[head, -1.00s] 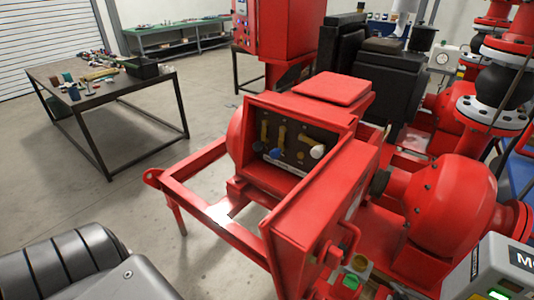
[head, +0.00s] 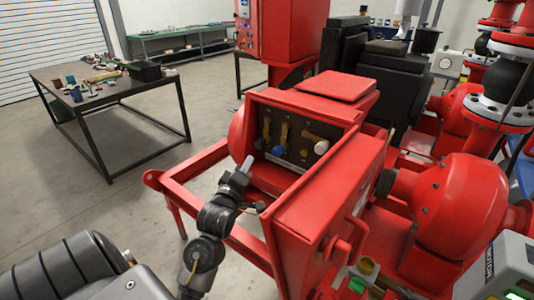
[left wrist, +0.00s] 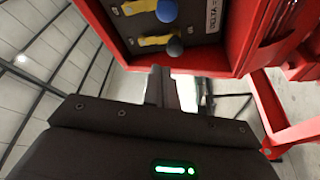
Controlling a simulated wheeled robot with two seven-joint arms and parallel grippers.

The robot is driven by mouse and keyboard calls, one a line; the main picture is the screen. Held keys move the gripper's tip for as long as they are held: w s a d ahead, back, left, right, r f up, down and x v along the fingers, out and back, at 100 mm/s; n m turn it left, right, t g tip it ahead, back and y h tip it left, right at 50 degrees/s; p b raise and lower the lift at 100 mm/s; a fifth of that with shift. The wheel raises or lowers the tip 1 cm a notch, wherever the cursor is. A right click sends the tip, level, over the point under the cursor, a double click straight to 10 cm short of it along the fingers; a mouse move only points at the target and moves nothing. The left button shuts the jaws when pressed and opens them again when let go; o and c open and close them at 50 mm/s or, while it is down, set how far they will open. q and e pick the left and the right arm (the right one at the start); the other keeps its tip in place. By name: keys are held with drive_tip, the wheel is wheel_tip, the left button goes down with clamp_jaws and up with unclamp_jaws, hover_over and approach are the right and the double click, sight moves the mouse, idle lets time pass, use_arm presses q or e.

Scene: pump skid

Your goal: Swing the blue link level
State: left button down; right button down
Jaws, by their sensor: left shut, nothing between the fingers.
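The red box (head: 312,112) stands open and has a dark inner panel (head: 297,150) with several yellow links. The blue link (head: 284,132) hangs down from its pivot, with its blue knob (head: 278,151) at the lower end. The blue knob also shows at the top of the left wrist view (left wrist: 167,10). A dark-knobbed link (head: 267,128) hangs to its left; a white-knobbed link (head: 311,138) to its right lies nearly sideways. My left gripper (head: 247,163) is shut and empty, just left of the box opening, apart from the knobs. My right gripper is out of view.
The red box door (head: 325,210) is swung open toward me on the right, with a handle. A red frame (head: 160,180) runs in front of the box. A table with small parts (head: 105,85) stands back left. Floor between is clear.

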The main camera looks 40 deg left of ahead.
use_arm(q)
drive_tip(key=shift+s+r, duration=0.15)
drive_tip(key=shift+r, duration=0.15)
drive_tip(key=p+x, duration=0.3)
drive_tip(key=x, duration=0.8)
drive_tip(key=d, duration=0.1)
drive_tip(key=d+f+p, duration=0.1)
drive_tip(key=d+f, duration=0.1)
drive_tip(key=shift+s+d, duration=0.3)
drive_tip(key=shift+d, duration=0.1)
